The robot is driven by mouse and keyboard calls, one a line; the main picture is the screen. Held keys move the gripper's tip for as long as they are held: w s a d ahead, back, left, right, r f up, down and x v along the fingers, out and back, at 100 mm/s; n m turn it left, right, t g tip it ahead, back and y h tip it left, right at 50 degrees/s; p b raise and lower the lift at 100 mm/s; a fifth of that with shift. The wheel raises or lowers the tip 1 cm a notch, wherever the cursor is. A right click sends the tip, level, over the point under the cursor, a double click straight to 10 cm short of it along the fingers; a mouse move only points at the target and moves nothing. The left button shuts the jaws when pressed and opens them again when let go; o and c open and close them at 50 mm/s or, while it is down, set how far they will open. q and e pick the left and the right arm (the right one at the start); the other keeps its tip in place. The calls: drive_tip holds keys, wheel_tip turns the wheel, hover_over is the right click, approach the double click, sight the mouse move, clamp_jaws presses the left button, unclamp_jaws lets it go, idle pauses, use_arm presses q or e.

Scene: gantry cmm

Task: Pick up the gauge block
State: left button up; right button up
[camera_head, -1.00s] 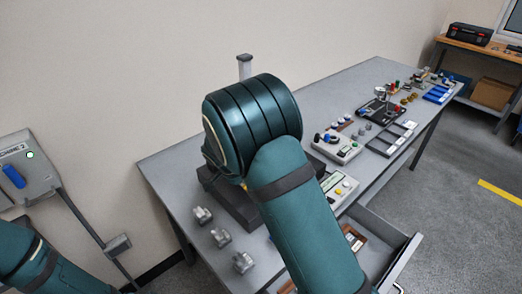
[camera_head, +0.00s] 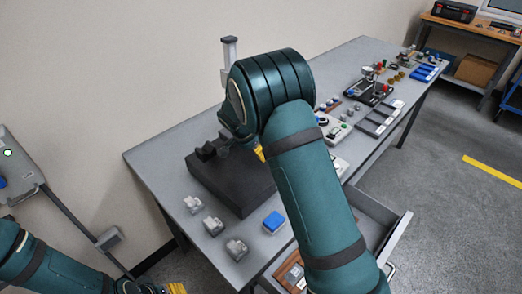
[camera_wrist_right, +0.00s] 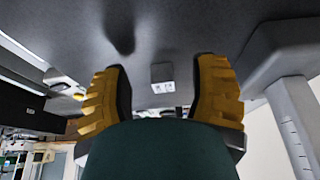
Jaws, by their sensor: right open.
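A small grey block, apparently the gauge block (camera_wrist_right: 162,73), sits on a dark surface in the right wrist view. A paler face with small dark marks shows on it. My right gripper (camera_wrist_right: 161,78) is open, its two yellow fingers on either side of the block in the picture with clear gaps; I cannot tell the remaining distance. In the head view my right arm hides the block, and only a bit of yellow finger (camera_head: 260,153) shows over the black plate (camera_head: 232,184). My left gripper (camera_head: 175,289) is mostly cut off at the bottom edge.
Dark small blocks (camera_head: 206,152) stand on the plate, with a grey column (camera_head: 229,55) behind. Several grey fittings (camera_head: 213,226) and a blue-topped item (camera_head: 273,221) lie in front. An open drawer (camera_head: 372,210) juts out from the table. Instruments and trays (camera_head: 378,122) fill the far end.

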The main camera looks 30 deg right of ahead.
drive_tip(key=d, duration=0.2)
drive_tip(key=w+d+f, duration=0.1)
drive_tip(key=shift+a, duration=0.1)
clamp_jaws()
